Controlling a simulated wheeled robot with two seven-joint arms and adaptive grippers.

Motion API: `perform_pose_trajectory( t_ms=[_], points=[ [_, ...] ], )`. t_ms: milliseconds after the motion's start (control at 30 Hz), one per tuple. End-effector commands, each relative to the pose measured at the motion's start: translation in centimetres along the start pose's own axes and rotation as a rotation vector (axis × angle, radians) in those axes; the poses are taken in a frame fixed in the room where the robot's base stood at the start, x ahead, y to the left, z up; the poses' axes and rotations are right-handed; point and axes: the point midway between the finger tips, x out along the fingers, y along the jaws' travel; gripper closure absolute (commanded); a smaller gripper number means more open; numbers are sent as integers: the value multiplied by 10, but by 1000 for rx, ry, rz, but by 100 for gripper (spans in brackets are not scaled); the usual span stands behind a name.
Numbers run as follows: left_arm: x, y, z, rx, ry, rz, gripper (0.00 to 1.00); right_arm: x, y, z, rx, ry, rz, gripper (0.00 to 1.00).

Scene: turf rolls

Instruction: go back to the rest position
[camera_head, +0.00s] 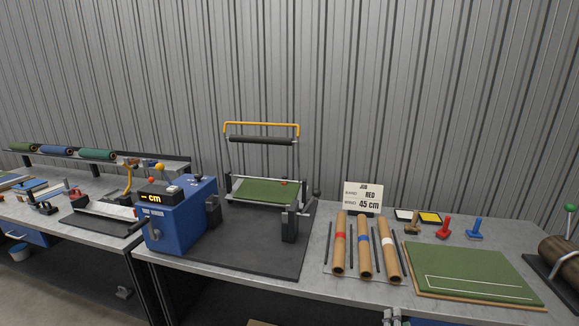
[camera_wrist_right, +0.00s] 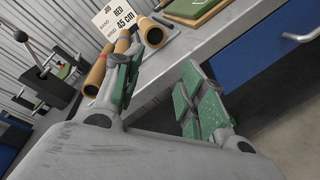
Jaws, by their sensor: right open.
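My right gripper (camera_wrist_right: 162,78) shows in the right wrist view with its two green-padded fingers spread apart and nothing between them. It is in front of the workbench edge (camera_wrist_right: 185,68), apart from the cardboard tubes (camera_wrist_right: 97,72) and the job card (camera_wrist_right: 118,22) beyond it. My left gripper is in neither view. In the head view, the three tubes with red, blue and white bands (camera_head: 363,245) lie side by side on the bench. The job card (camera_head: 363,196) behind them reads RED, 45 cm.
A blue machine (camera_head: 180,222) with a "-- cm" display and a roller frame (camera_head: 262,133) stand left of the tubes. A green turf board (camera_head: 470,270), stamps (camera_head: 443,228) and a brown roll (camera_head: 560,252) are at right. Coloured turf rolls (camera_head: 97,154) lie on the far-left rack.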

Motion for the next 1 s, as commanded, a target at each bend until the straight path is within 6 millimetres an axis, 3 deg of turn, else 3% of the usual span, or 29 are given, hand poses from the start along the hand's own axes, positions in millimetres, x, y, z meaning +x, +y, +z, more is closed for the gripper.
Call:
perform_pose_trajectory(
  t_ms=[267,467,767,1000],
  points=[
    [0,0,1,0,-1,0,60,-9,-76,-77,451,161,-164,59],
    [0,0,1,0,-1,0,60,-30,-139,-135,747,234,-337,59],
    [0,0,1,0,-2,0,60,-83,-235,-208,1105,252,-627,59],
    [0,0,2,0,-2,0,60,-141,-312,-251,1319,193,-866,59]
  ],
)
